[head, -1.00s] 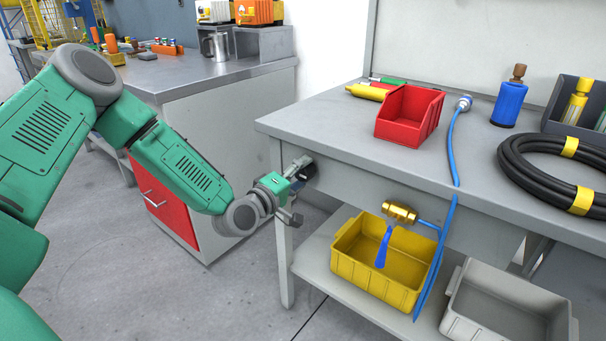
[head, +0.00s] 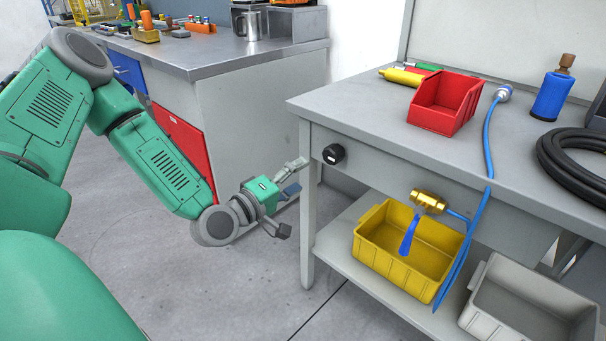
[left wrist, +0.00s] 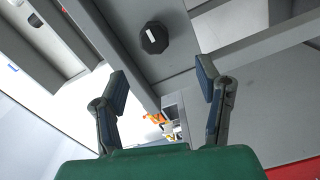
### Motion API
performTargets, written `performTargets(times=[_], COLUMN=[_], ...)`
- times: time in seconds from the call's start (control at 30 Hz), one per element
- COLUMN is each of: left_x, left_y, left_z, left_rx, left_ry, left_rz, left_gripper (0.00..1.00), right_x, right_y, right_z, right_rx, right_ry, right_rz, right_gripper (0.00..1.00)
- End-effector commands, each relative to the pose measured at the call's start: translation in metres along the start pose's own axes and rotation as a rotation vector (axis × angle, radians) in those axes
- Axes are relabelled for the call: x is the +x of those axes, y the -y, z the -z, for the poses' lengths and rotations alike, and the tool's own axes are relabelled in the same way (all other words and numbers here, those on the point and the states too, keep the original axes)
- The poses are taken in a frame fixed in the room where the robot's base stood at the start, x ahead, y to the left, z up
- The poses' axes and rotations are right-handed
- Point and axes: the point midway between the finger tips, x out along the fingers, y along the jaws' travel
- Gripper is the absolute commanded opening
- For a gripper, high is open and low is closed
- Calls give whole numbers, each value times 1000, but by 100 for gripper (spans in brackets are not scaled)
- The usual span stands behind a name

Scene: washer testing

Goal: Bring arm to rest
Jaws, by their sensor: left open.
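My left gripper (head: 291,207) is open and empty, held in the air in front of the left end of the grey workbench. The black knob (head: 334,154) on the bench's front panel is to the right of its fingers, apart from them. In the left wrist view both fingers (left wrist: 167,95) are spread with nothing between them. The knob (left wrist: 154,38) also shows there, beyond the fingertips, with a white mark across it. My right gripper is not in view.
The workbench top (head: 380,115) holds a red bin (head: 445,103), a blue bottle (head: 551,96) and a coiled black hose (head: 572,165). Below are a brass valve (head: 428,201) with a blue handle and a yellow crate (head: 385,262). A cabinet with a red drawer (head: 186,145) stands behind my left arm.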

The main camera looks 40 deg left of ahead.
Motion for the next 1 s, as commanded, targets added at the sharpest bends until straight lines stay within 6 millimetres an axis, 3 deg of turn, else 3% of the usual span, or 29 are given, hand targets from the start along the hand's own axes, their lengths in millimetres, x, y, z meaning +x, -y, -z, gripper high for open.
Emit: performTargets(times=[0.33, 0.43, 0.53, 0.67, 0.8, 1.0], left_x=[0, -3, -17, -59, -122, -213], left_y=[1, 8, 24, 53, 78, 94], left_z=[-7, -32, -72, -123, -157, -165], left_rx=[17, 79, 194, 388, 602, 873], left_ry=[23, 105, 250, 486, 742, 1060], left_rz=[22, 101, 241, 449, 652, 878], left_gripper=[59, 59, 59, 59, 59, 59], right_x=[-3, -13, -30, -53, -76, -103], right_y=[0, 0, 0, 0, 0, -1], right_z=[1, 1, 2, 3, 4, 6], right_rx=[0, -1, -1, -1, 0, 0], right_ry=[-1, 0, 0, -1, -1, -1], right_rz=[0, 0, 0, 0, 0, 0], right_gripper=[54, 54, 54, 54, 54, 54])
